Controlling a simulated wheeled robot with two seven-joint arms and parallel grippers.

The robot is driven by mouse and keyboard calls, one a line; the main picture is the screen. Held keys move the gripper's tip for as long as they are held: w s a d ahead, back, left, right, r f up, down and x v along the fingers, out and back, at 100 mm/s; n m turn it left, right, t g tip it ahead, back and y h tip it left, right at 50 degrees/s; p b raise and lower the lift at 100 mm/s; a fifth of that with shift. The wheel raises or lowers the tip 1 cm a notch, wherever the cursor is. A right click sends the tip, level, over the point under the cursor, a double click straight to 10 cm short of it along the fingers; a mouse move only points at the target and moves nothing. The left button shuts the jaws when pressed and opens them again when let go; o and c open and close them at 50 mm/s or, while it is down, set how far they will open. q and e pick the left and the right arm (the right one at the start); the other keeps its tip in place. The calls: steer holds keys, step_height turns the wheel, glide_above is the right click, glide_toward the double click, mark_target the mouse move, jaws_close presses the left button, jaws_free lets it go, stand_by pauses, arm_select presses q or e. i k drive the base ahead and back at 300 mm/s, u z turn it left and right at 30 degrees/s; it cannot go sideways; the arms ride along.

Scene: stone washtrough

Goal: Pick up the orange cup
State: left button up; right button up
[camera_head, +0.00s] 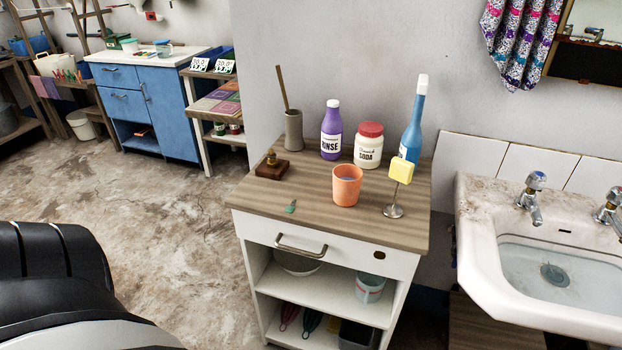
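The orange cup (346,190) stands upright on the wooden top of a white cabinet (324,226), near the middle. Its open rim faces up and its inside looks bluish. No gripper is near it. Neither of my grippers shows in the head view. A black and white part at the lower left looks like part of my own body.
Close behind the cup stand a purple bottle (331,131), a white jar with red lid (369,146) and a blue bottle (413,122). A yellow sponge on a metal stand (399,174) is just right. A sink (540,262) lies further right. The cabinet top's front is mostly clear.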

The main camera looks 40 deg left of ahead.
mark_target(347, 178)
steer(key=u, duration=0.1)
steer(key=i, duration=0.55)
steer(key=u, duration=0.2)
